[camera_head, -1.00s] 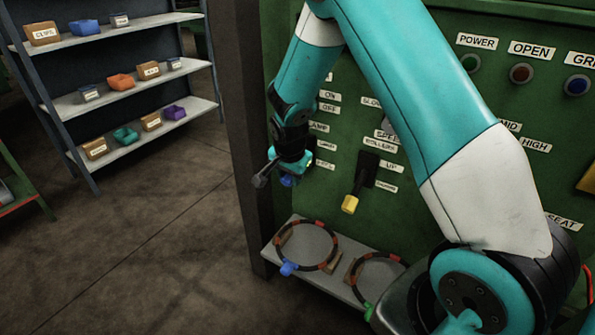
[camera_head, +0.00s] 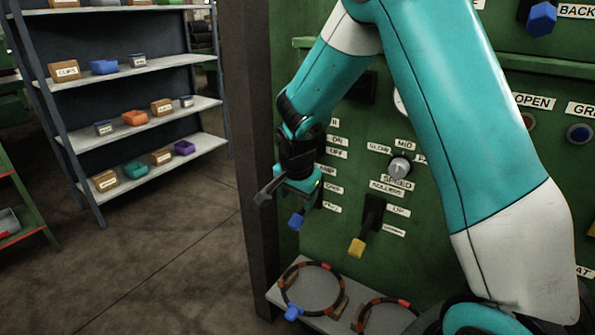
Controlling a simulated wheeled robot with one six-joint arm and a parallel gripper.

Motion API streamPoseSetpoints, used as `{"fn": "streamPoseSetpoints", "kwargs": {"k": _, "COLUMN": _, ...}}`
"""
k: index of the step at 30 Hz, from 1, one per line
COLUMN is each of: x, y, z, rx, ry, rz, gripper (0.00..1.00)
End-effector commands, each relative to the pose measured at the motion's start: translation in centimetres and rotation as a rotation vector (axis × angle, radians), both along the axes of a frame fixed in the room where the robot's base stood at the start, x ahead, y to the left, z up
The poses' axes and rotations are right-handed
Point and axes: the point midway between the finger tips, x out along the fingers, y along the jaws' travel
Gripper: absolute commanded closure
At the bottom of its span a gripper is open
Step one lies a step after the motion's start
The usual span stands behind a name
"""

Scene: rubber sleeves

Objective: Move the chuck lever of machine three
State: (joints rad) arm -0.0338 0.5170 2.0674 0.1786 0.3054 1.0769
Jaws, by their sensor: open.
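A green machine panel (camera_head: 340,225) stands in the middle and right. A lever with a blue end (camera_head: 296,220) hangs low at its left; small labels beside it are partly hidden, and I cannot read a chuck label or machine number. My wrist hides the lever's upper part. A second lever with a yellow end (camera_head: 357,247) points down under the ROLLERS label.
A grey SPEED knob (camera_head: 399,167) sits right of my wrist. Striped rings (camera_head: 314,289) rest on a low shelf (camera_head: 288,271) below the levers. A dark post (camera_head: 250,170) edges the panel. Shelving with bins (camera_head: 135,117) stands left; floor between is clear.

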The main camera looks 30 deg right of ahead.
Motion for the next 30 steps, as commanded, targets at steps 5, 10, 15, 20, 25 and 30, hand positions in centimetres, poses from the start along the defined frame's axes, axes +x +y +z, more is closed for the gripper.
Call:
{"fn": "streamPoseSetpoints", "kwargs": {"k": 5, "x": -1.0, "y": 0.8, "z": 4.5, "rx": 0.001, "ry": -0.005, "rz": 0.001, "gripper": 0.39}}
{"fn": "streamPoseSetpoints", "kwargs": {"k": 10, "x": -1.8, "y": 1.2, "z": 7.0, "rx": 0.0, "ry": -0.002, "rz": 0.0, "gripper": 0.39}}
{"fn": "streamPoseSetpoints", "kwargs": {"k": 15, "x": -2.1, "y": 1.4, "z": 8.0, "rx": 0.0, "ry": 0.001, "rz": 0.0, "gripper": 0.39}}
{"fn": "streamPoseSetpoints", "kwargs": {"k": 20, "x": -2.1, "y": 1.4, "z": 8.1, "rx": -0.001, "ry": 0.002, "rz": -0.001, "gripper": 0.39}}
{"fn": "streamPoseSetpoints", "kwargs": {"k": 25, "x": -2.1, "y": 1.4, "z": 8.1, "rx": 0.0, "ry": 0.001, "rz": 0.0, "gripper": 0.39}}
{"fn": "streamPoseSetpoints", "kwargs": {"k": 30, "x": -2.1, "y": 1.4, "z": 8.1, "rx": 0.0, "ry": 0.001, "rz": 0.0, "gripper": 0.39}}
